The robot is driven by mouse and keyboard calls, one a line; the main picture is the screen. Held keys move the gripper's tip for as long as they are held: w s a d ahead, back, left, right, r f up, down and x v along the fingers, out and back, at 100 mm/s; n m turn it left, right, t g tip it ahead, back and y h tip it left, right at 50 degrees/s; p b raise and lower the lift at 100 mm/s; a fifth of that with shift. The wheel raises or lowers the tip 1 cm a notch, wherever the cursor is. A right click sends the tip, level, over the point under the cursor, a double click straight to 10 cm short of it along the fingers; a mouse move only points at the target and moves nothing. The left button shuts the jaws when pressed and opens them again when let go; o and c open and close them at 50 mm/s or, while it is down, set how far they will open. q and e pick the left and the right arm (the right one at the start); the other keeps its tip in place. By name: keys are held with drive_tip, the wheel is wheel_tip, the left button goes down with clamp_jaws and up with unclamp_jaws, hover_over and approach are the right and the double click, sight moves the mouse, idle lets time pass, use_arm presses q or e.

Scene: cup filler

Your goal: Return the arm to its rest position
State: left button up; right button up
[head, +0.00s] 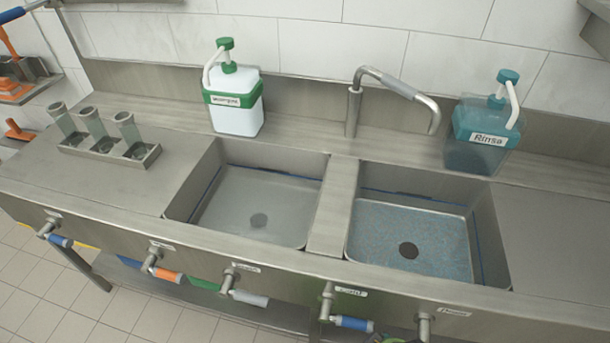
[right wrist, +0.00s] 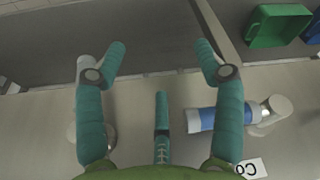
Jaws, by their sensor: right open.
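A green piece, seemingly part of my right gripper, just shows at the bottom edge of the head view, next to the blue-handled front valve (head: 352,323). My left gripper is not in view.
The steel counter has a left sink (head: 212,205) and a right sink (head: 480,215), a faucet (head: 353,110), a green-and-white dispenser (head: 235,118) and a teal Rinsa dispenser (head: 475,150). A rack (head: 150,158) holds three clear cups. Several valves line the front.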

drive_tip(key=s+d+f+g+b, duration=0.1)
drive_tip(key=s+f, duration=0.3)
drive_tip(key=f, duration=0.5)
drive_tip(key=s+f+b, duration=0.1)
drive_tip(key=s+f, duration=0.2)
drive_tip(key=f, duration=0.5)
drive_tip(key=s+d+f+b, duration=0.1)
drive_tip(key=s+d+f, duration=0.1)
drive_tip(key=s+f, duration=0.7)
drive_tip(key=shift+s+g, duration=0.4)
drive_tip(key=shift+s, duration=0.85)
